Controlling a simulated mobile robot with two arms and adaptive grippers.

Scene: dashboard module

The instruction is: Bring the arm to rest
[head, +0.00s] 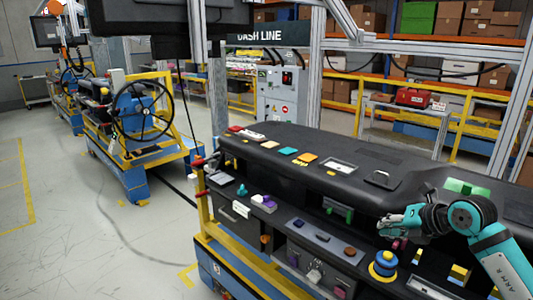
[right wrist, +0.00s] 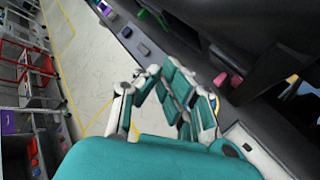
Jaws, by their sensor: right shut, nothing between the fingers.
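My right arm (head: 486,243), teal and dark grey, comes in from the lower right of the head view. Its right gripper (head: 388,224) is shut and empty, close in front of the dashboard module's face. The black dashboard module (head: 330,165) stretches across the right half, with small coloured parts on its top and shelves. In the right wrist view the gripper's teal and silver fingers (right wrist: 165,82) show near the middle, with nothing held. My left gripper is out of view.
A blue knob-like part (head: 384,262) with a yellow base stands just below the right gripper. The module rests on a yellow and blue cart (head: 228,262). Open grey floor (head: 90,240) lies to the left. A second cart with a black wheel (head: 142,110) stands further back.

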